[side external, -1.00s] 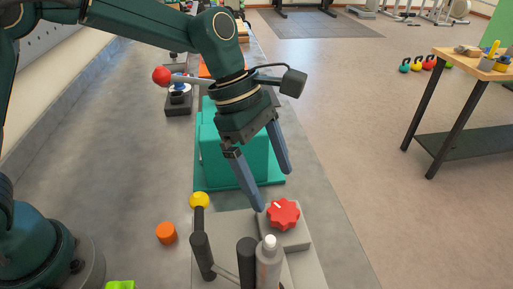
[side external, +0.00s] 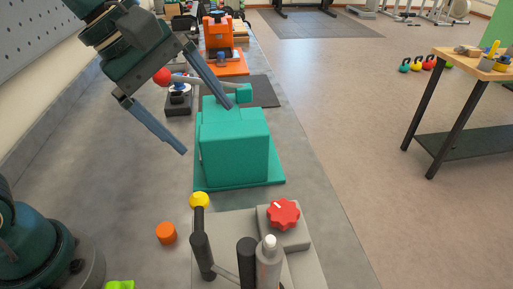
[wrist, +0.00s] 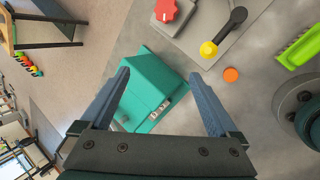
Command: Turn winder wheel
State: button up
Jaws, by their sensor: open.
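A red lobed knob (side external: 283,214) with a white mark sits on a grey block at the near right; it also shows in the wrist view (wrist: 166,10). It is the most wheel-like part I see, but I cannot tell whether it is the winder wheel. A teal box-shaped unit (side external: 234,145) stands behind it; its top shows in the wrist view (wrist: 150,85). My gripper (side external: 208,130) is open and empty, above and to the left of the teal unit. In the wrist view its fingers (wrist: 159,73) spread on either side of that unit, apart from the red knob.
A yellow ball-ended black handle (side external: 199,201) and dark upright posts stand on the near grey base. An orange cylinder (side external: 166,233) lies left of it. A lever with a red ball (side external: 162,76) and an orange machine (side external: 219,45) are farther back. Bare bench lies left of the teal unit.

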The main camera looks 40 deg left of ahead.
jog(key=s+a+m+t+y, duration=0.1)
jog(key=s+a+m+y, duration=0.2)
jog(key=s+a+m, duration=0.4)
jog(key=shift+s+a+f+m, duration=0.2)
jog(key=shift+s+f+m, duration=0.1)
jog(key=shift+m, duration=2.9)
